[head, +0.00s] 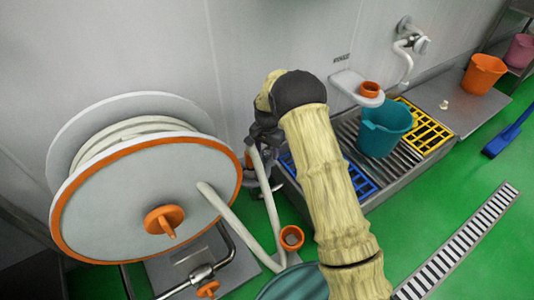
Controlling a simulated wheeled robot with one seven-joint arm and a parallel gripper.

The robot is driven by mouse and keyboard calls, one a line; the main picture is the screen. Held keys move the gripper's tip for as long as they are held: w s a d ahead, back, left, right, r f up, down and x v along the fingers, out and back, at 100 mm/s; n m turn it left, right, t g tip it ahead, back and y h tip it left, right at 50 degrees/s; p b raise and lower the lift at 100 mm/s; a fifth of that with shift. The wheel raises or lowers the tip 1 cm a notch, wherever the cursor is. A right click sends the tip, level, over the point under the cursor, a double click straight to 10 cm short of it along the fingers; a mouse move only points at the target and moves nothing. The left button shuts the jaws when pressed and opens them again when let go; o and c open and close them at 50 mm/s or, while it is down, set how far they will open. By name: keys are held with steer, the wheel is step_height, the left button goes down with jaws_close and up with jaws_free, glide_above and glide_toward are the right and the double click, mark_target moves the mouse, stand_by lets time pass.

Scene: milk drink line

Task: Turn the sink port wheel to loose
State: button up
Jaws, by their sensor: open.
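My arm reaches up from the bottom right, and its dark wrist bends down toward the wall. My gripper (262,140) is below the wrist, close to the left end of the grated sink (290,172). It is open, but its fingers are small, dark and partly hidden by the wrist. A small orange part (248,158) shows at the gripper's lower left, by grey metal fittings and a pale hose. I cannot tell whether this is the sink port wheel, or whether the gripper touches it. No other sink port wheel can be made out clearly.
A large hose reel (130,215) with an orange rim stands at left. Its pale hose (240,228) loops near an orange-ringed opening (291,237). A teal bucket (385,130) stands on the grate, and an orange bucket (484,76) is farther right.

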steer(key=shift+f, duration=0.1)
steer(key=c, duration=1)
steer(key=n+p, duration=0.2)
steer(key=p, duration=0.1)
steer(key=shift+r, duration=0.2)
steer(key=shift+f+n+p, duration=0.25)
steer(key=shift+n+p, duration=0.35)
steer(key=shift+p, duration=0.05)
steer(key=o, duration=1)
